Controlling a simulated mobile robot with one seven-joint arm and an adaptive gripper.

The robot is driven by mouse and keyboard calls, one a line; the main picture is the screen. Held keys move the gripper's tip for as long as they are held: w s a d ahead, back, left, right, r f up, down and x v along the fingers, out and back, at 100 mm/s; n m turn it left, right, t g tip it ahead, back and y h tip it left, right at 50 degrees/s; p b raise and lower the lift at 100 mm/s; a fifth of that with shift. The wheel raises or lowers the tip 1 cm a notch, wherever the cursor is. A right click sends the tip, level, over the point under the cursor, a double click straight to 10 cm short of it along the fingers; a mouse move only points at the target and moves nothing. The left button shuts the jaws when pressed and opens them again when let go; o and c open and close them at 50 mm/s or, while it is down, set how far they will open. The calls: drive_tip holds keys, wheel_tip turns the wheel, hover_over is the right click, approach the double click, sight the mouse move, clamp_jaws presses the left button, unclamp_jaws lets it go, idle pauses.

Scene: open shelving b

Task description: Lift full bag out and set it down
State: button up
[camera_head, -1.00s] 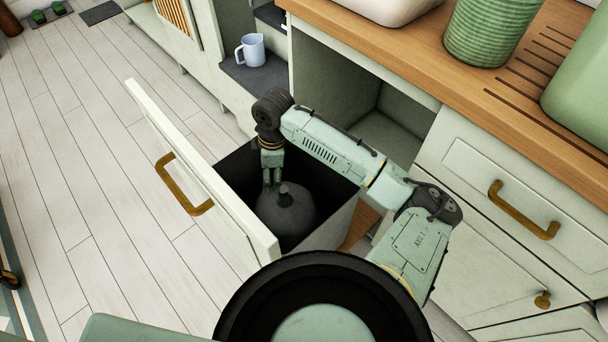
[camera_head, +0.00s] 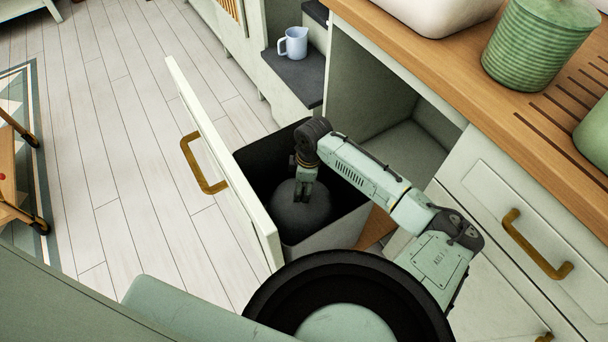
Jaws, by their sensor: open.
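The full bag (camera_head: 300,212) is a dark grey rounded bundle inside an open bin (camera_head: 326,228) with a black inside and a pale front. The bin stands in a pulled-out cabinet drawer. My gripper (camera_head: 303,198) points down into the bin, with its fingers at the top of the bag. The jaws are open. The bag's tied neck is hidden behind the fingers, so I cannot tell whether they touch it.
The drawer front (camera_head: 222,160) with a brass handle (camera_head: 200,165) stands left of the bin. A wooden counter (camera_head: 480,95) with a green ribbed canister (camera_head: 541,45) lies to the right. A light blue jug (camera_head: 293,43) stands on a dark shelf. The plank floor (camera_head: 130,150) at left is mostly clear.

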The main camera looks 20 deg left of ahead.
drive_tip(key=shift+a+f, duration=0.1)
drive_tip(key=shift+f, duration=0.8)
clamp_jaws()
idle(0.4)
drive_tip(key=shift+r, duration=0.1)
drive_tip(key=shift+r+p, duration=4.65)
drive_tip(key=shift+r, duration=1.4)
